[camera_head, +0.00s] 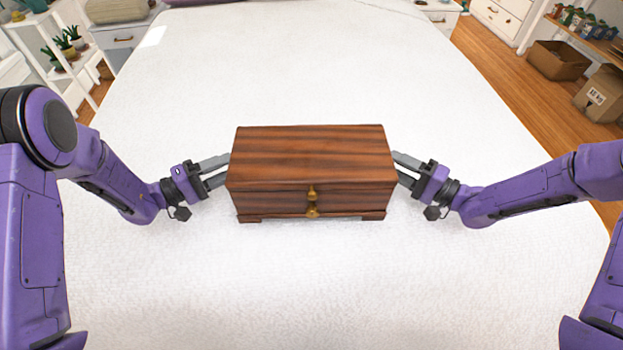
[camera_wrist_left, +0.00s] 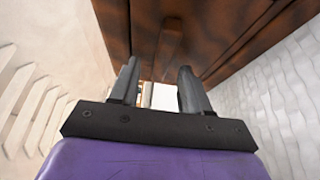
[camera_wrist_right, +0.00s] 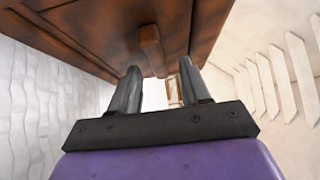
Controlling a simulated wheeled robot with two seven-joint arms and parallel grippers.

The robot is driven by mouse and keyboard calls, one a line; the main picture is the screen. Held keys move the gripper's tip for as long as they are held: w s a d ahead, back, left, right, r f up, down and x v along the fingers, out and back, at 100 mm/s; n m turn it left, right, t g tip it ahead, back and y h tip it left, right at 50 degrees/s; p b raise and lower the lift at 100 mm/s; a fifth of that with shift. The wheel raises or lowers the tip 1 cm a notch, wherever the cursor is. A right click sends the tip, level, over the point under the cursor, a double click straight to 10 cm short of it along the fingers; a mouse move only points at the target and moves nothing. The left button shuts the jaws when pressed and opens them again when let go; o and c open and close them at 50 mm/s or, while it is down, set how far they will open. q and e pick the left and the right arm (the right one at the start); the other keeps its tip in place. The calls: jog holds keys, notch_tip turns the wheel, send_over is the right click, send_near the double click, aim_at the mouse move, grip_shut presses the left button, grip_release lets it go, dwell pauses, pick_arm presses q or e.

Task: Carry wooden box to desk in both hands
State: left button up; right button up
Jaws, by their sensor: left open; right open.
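The wooden box (camera_head: 310,155) is dark striped brown wood with a brass latch on its front and short feet. It sits level on or just above the white bed. My left gripper (camera_head: 226,171) is at the box's left end, fingers apart. In the left wrist view the open fingers (camera_wrist_left: 158,80) are on either side of a wooden handle (camera_wrist_left: 170,42) on the box's end. My right gripper (camera_head: 400,170) is at the right end, and in the right wrist view its open fingers (camera_wrist_right: 160,80) flank a similar handle (camera_wrist_right: 151,45). Fingertip contact is hard to tell.
The white bed (camera_head: 330,290) is clear around the box. Plants on a white shelf (camera_head: 65,60) stand at the far left. Cardboard boxes (camera_head: 557,61) and white drawers (camera_head: 500,20) are at the far right. Wooden floor (camera_head: 520,90) shows beside the bed.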

pick_arm(q)
grip_shut()
pick_arm(e)
grip_shut()
dwell(1.0)
